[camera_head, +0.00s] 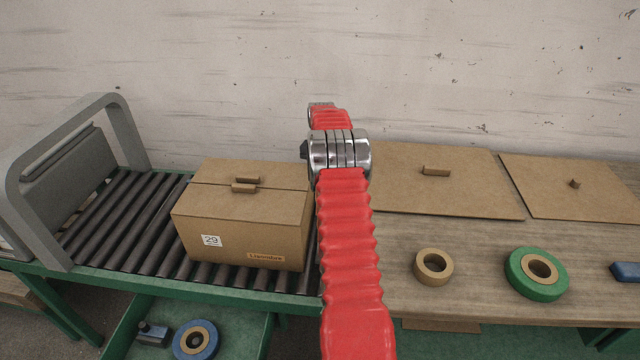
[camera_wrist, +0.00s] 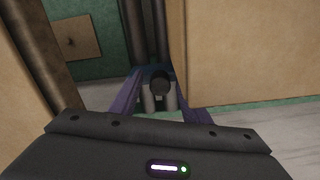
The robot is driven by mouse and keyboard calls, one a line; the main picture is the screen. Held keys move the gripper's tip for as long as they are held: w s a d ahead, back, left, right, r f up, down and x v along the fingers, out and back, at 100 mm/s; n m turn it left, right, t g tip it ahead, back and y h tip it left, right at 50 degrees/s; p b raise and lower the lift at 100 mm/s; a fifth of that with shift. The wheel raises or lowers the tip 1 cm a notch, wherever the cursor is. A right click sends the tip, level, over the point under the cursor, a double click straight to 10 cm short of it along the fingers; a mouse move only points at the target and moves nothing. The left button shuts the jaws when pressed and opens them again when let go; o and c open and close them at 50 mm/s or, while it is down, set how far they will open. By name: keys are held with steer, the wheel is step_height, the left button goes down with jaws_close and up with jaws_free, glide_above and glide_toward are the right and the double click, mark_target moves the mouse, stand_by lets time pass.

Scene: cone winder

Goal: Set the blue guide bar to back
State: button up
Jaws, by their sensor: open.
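My gripper (camera_wrist: 156,74) shows in the wrist view with its two dark purplish fingers apart. A dark round knob (camera_wrist: 160,83) is between the fingers, with short grey cylinders below it and a dark blue strip behind it. This may be part of the blue guide bar, but I cannot tell. No clear contact with the fingers shows. In the head view my red arm reaches away over the gap between the box and the bench, and my gripper is hidden. I cannot make out the guide bar or its position there.
The wooden bench (camera_head: 470,240) at right holds flat cardboard panels, a brown roll (camera_head: 433,267), a green roll (camera_head: 536,273) and a blue object (camera_head: 626,271). A green tray lies below.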

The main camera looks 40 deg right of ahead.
jaws_close()
stand_by(0.6)
